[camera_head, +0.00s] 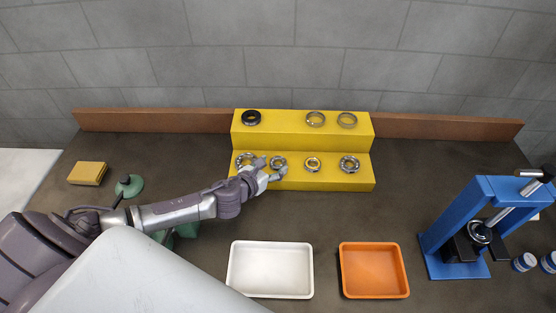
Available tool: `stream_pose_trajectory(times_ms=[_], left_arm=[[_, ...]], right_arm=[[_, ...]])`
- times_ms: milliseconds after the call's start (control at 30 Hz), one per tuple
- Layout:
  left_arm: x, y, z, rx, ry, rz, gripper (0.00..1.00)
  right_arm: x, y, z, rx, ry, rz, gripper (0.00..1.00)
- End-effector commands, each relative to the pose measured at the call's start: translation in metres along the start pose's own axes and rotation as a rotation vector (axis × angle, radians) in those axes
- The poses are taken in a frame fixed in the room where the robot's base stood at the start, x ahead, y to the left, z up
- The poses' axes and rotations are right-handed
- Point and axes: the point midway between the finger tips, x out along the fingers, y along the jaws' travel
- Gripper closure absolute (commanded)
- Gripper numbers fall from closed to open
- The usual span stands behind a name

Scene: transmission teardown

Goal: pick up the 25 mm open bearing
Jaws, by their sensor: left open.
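A yellow two-step stand (325,183) holds several ring-shaped parts. On its lower step are a bearing at the left (243,158), a second bearing (278,163), a brass-centred bearing (312,164) and a larger bearing at the right (349,164). I cannot tell by sight which is the 25 mm open bearing. My left gripper (273,169) is open at the front of the lower step. Its fingers are close to the second bearing; whether they touch it is unclear. The gripper partly covers the left bearing. My right gripper is not in view.
The upper step holds a black ring (251,117) and two thin rings (315,119) (347,119). A white tray (270,294) and an orange tray (374,294) lie in front, both empty. A blue press (440,240) stands right. A yellow block (87,173) lies left.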

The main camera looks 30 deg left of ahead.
Motion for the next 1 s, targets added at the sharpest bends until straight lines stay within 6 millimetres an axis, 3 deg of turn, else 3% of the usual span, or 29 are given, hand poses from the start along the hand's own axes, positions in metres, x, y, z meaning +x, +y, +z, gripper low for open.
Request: stream_pose_trajectory(times_ms=[133, 400, 733, 1000], left_arm=[[0.015, -0.001, 0.000, 0.000, 0.000, 0.000, 0.34], [0.018, 0.000, -0.001, 0.002, 0.001, 0.000, 0.34], [0.018, 0.000, -0.001, 0.001, 0.001, 0.000, 0.86], [0.017, 0.000, 0.000, 0.001, 0.000, 0.000, 0.86]], right_arm=[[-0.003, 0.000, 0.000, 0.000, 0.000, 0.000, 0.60], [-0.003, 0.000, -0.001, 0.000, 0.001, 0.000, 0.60], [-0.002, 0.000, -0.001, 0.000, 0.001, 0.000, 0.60], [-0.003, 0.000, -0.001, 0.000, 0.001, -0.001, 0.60]])
